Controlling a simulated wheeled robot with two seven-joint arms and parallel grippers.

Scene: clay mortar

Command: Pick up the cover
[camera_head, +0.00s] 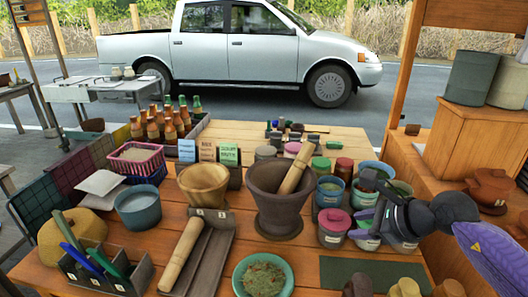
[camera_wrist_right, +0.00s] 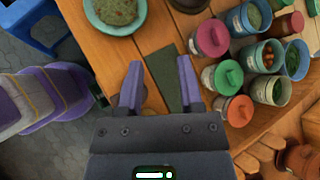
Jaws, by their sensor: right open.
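Several lidded jars stand right of the brown clay mortar (camera_head: 277,200), which has a wooden pestle (camera_head: 297,168) leaning in it. I cannot tell which lid is the cover. A pink lid (camera_head: 335,216) also shows in the right wrist view (camera_wrist_right: 213,38), beside a green lid (camera_wrist_right: 228,76) and an orange lid (camera_wrist_right: 240,110). My right gripper (camera_head: 368,208) is over the jars at the table's right side in the head view, partly hiding them. In the wrist view its purple fingers (camera_wrist_right: 159,88) are apart and empty, left of the lids. My left gripper is out of view.
A dark green mat (camera_head: 360,272) lies at the front right, near a green bowl (camera_head: 263,277). A wooden bowl (camera_head: 204,183), a blue-grey pot (camera_head: 138,207) and bottles (camera_head: 160,122) crowd the left. A clay pot (camera_head: 490,188) stands on the right counter.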

